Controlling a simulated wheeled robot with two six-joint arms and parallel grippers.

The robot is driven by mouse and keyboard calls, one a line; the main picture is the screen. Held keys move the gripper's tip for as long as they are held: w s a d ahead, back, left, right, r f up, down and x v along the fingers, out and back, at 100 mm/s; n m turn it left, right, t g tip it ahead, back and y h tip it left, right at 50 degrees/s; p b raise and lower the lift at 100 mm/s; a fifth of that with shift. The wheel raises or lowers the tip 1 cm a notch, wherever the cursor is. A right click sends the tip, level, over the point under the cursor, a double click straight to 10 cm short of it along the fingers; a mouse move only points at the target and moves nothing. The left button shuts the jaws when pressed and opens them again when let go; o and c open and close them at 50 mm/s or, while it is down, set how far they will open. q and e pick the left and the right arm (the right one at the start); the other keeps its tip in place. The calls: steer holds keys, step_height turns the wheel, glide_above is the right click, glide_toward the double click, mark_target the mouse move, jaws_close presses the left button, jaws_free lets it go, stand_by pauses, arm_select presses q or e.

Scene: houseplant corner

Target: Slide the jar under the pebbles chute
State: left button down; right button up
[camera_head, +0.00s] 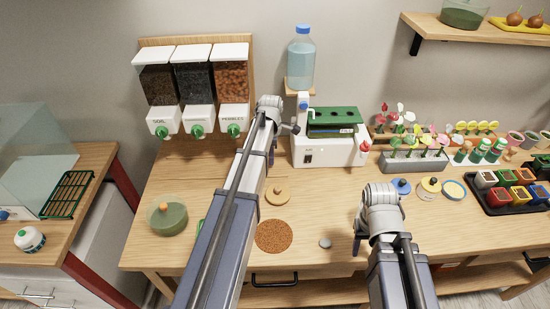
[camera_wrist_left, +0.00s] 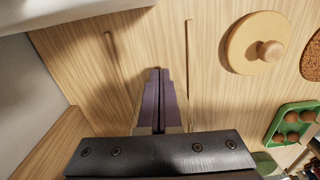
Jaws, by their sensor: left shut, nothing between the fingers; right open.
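The pebbles dispenser (camera_head: 231,82) is the rightmost of three labelled dispensers, with orange-brown pebbles and a green knob (camera_head: 234,130). A round green glass vessel (camera_head: 167,219), perhaps the jar, stands at the bench's front left with something orange at its top. It is well left and in front of the chute. My left gripper (camera_head: 270,104) is just right of the dispenser. In the left wrist view its fingers (camera_wrist_left: 160,73) are shut and empty over bare wood, between two thin parallel strips. My right gripper (camera_head: 358,242) is open over the front of the bench, far from the vessel.
A knobbed wooden lid (camera_head: 277,194) and a round brown mat (camera_head: 274,236) lie mid-bench. A green tray with brown balls (camera_wrist_left: 293,124) shows in the left wrist view. A white machine (camera_head: 326,150) stands right of the dispensers. The bench below the dispensers is clear.

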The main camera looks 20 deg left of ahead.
arm_select(q)
steer(key=shift+a, duration=0.1)
steer(key=shift+s+a, duration=0.35)
steer(key=shift+a, duration=0.4)
steer(key=shift+s+a, duration=0.3)
steer(key=shift+a, duration=0.4)
steer(key=shift+d, duration=0.1)
arm_select(e)
steer(key=shift+d, duration=0.1)
